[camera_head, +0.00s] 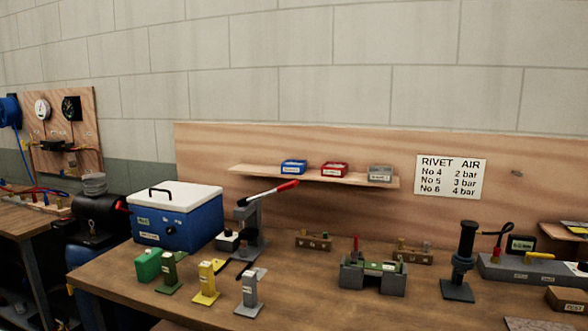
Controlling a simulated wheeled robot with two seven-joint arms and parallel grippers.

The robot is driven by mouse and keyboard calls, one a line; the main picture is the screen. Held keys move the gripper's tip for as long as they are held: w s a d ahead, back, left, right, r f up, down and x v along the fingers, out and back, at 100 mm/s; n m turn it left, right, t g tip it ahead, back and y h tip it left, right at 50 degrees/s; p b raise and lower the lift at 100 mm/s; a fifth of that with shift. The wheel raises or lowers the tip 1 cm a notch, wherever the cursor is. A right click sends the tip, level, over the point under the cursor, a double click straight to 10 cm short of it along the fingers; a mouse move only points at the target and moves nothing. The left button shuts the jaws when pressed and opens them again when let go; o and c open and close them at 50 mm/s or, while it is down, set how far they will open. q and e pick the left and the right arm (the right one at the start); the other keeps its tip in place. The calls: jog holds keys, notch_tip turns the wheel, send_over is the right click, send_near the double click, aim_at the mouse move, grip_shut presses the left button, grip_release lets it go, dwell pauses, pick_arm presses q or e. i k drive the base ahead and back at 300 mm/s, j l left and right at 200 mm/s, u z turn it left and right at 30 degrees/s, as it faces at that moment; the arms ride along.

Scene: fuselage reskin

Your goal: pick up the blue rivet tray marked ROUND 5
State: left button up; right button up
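A small blue tray (293,167) with a white label sits at the left of a narrow wooden shelf (249,173) on the plywood backboard. Its label is too small to read. A red tray (334,170) stands to its right, and a grey tray (380,174) is at the shelf's right end. Neither of my grippers shows in the head view.
The workbench (310,301) below carries a blue cool box (177,223) with a white lid, a red-handled lever press (250,222), green, yellow and grey stands, and a black upright tool (462,262). A RIVET AIR sign (450,177) is right of the shelf.

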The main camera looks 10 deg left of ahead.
aim_at(289, 167)
jog(key=i+j+z, duration=0.45)
jog(key=i+j, duration=0.15)
jog(key=i+j+z, duration=0.2)
jog(key=j, duration=0.3)
jog(key=i+j+z, duration=0.2)
jog(key=j, duration=0.25)
jog(key=i, duration=0.1)
